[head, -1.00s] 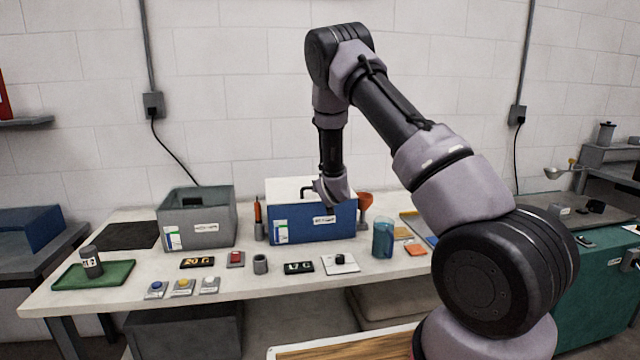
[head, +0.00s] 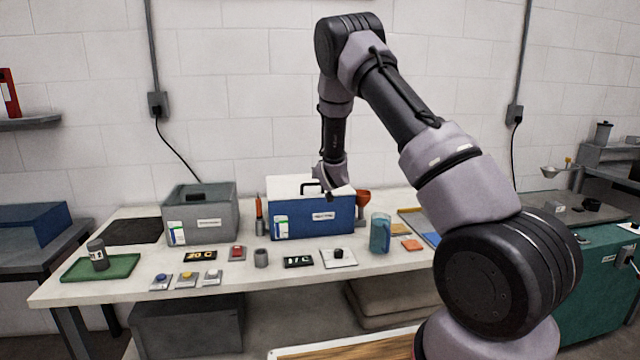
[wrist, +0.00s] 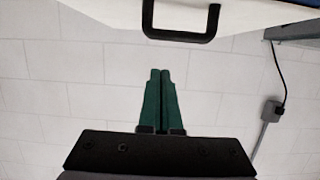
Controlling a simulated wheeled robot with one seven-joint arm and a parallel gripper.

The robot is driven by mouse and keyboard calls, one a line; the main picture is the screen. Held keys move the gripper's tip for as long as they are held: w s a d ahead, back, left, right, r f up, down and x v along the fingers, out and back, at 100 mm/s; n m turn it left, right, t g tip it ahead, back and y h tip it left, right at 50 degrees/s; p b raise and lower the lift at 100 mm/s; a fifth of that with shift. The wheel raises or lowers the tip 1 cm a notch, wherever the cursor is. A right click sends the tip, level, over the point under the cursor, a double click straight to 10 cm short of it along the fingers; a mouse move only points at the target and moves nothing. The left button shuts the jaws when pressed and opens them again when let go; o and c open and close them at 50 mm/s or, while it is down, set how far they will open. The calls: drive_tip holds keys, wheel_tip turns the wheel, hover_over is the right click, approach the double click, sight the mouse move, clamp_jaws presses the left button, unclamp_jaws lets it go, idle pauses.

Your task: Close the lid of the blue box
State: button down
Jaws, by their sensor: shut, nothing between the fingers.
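The blue box (head: 300,225) stands at the back middle of the table. In the wrist view the lid's white edge (wrist: 105,12) and the black handle (wrist: 180,37) show at the top. My gripper (head: 329,195) is just above or at the right part of the lid, beside the handle. Its green fingers (wrist: 161,72) are together and empty, apart from the handle in the wrist picture. Contact with the lid is unclear.
A teal cup (head: 380,235), buttons and small displays line the table front. The wall is close behind.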

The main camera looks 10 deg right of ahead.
drive_tip(key=s+f, duration=0.6)
drive_tip(key=f, duration=0.1)
drive_tip(key=s+d+r+m+g, duration=0.2)
drive_tip(key=s+r, duration=0.4)
drive_tip(key=r, duration=0.6)
drive_tip(key=s+d+r+m+g, duration=0.25)
drive_tip(key=s+r, duration=0.45)
drive_tip(key=r, duration=0.5)
drive_tip(key=s+r+g+y, duration=0.1)
drive_tip(key=s+r, duration=0.3)
drive_tip(key=s, duration=1.2)
drive_tip(key=s+r+g+y, duration=0.1)
drive_tip(key=s+r, duration=0.3)
drive_tip(key=s, duration=1.2)
drive_tip(key=shift+s+a+g, duration=0.3)
drive_tip(key=shift+g, duration=0.35)
drive_tip(key=shift+n, duration=0.25)
